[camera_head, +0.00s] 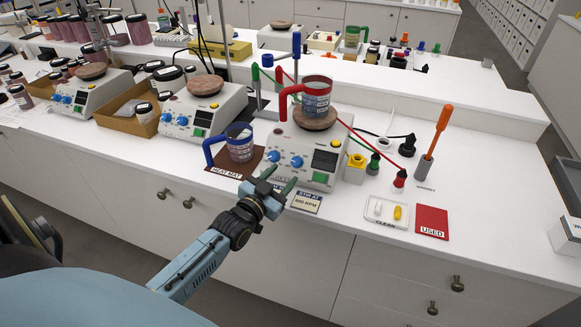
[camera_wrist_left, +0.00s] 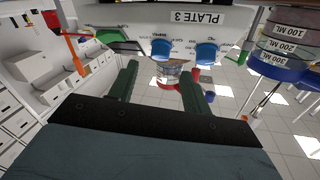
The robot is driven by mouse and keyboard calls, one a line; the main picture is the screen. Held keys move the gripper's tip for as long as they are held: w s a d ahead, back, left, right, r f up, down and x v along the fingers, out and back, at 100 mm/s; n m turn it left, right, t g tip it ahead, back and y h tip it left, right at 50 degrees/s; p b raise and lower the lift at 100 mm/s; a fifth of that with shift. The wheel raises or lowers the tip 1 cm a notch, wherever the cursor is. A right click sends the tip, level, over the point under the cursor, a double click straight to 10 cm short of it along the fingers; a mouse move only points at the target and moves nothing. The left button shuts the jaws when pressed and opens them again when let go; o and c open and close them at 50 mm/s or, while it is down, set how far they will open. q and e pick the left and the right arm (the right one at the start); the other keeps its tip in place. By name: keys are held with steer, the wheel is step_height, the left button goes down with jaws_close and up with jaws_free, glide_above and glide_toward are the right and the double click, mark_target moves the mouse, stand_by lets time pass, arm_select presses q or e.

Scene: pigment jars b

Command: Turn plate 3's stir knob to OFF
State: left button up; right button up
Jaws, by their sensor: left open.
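Plate 3 (camera_head: 311,165) is a white hot plate with two blue knobs, a dark display and a green switch on its front. A red-handled beaker (camera_head: 317,98) stands on its round top. The left-hand knob (camera_head: 273,156) and right-hand knob (camera_head: 297,161) show in the head view. The inverted left wrist view shows the "PLATE 3" label (camera_wrist_left: 197,17) and both knobs (camera_wrist_left: 161,48) (camera_wrist_left: 206,52); their small lettering is unreadable. My left gripper (camera_head: 279,180) is open in front of the panel; its green fingers (camera_wrist_left: 158,78) point toward the right-hand knob, apart from it. My right gripper is out of view.
A blue-handled beaker (camera_head: 240,143) stands on the brown heat mat (camera_head: 219,173) left of plate 3. A "STIR AT 600 RPM" card (camera_head: 306,202) lies in front. To the right are a white tray (camera_head: 386,212), a red "USED" mat (camera_head: 432,222) and an orange-handled rod (camera_head: 436,143).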

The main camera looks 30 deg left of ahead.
mark_target(296, 163)
arm_select(q)
steer(key=shift+w, duration=2.5)
steer(key=c, duration=1)
steer(key=shift+n, duration=0.3)
steer(key=n+y, duration=0.2)
steer(key=n+y+p, duration=0.1)
steer(key=n+y, duration=0.1)
steer(key=shift+d+n, duration=0.3)
steer(key=shift+d, duration=0.1)
steer(key=shift+w+d+n+g+y+p, duration=0.15)
steer(key=shift+n+g+y+p, duration=0.45)
steer(key=shift+n+y, duration=0.75)
steer(key=shift+w+d+n+g+y+p, duration=0.15)
steer(key=shift+n+g+y+p, duration=0.45)
steer(key=shift+n, duration=1.25)
steer(key=shift+s+y, duration=0.15)
steer(key=shift+y, duration=0.3)
